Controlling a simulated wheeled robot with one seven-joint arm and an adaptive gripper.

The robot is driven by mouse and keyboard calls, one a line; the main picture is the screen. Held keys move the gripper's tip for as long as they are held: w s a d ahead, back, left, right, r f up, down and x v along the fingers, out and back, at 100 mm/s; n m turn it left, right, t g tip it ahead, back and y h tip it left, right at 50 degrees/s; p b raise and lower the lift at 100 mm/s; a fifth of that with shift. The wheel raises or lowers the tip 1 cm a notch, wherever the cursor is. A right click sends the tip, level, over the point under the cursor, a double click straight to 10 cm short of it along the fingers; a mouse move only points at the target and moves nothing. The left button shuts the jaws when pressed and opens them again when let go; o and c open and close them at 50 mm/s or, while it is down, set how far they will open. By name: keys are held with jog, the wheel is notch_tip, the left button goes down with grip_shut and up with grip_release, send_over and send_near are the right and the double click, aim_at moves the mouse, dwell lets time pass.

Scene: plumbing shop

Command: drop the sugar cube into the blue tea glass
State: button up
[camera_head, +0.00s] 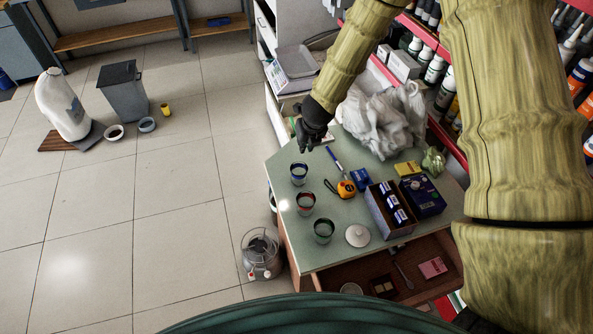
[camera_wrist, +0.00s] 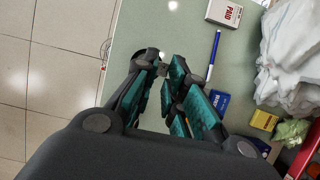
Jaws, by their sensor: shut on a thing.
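The blue tea glass (camera_head: 299,175) stands upright near the table's left edge, the farthest of three glasses in the head view. My gripper (camera_head: 304,147) is above the table, just beyond that glass in the picture. In the wrist view my gripper (camera_wrist: 164,72) has its fingertips close together, with a small pale bit between them, which I take as the sugar cube (camera_wrist: 163,69); the fingers hide most of it. The cube cannot be made out in the head view. The blue glass cannot be made out in the wrist view.
A red-marked glass (camera_head: 305,203) and a greenish glass (camera_head: 323,231) stand nearer on the table (camera_head: 287,213). A tape measure (camera_head: 346,189), pen (camera_head: 334,158), open box (camera_head: 390,211), white lid (camera_head: 357,236) and crumpled plastic bag (camera_head: 384,118) lie to the right. An open drawer (camera_head: 362,279) is below.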

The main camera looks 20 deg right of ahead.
jog(key=shift+s+f+b, duration=0.25)
jog(key=shift+f+b, duration=0.45)
jog(key=shift+f, duration=0.1)
jog(key=shift+s+f+b, duration=0.25)
jog(key=shift+f+b, duration=0.45)
jog(key=shift+f, duration=0.05)
jog(key=shift+s+f+b, duration=0.25)
jog(key=shift+f+b, duration=0.45)
jog(key=shift+f, duration=0.1)
jog(key=o, duration=0.5)
jog(key=shift+w+f, duration=0.15)
jog(key=shift+w, duration=0.05)
jog(key=shift+o, duration=1)
jog(key=shift+w+f, duration=0.25)
jog(key=shift+s+r, duration=0.35)
jog(key=shift+r, duration=0.4)
jog(key=v, duration=1.1)
jog(key=shift+s+d+f, duration=0.1)
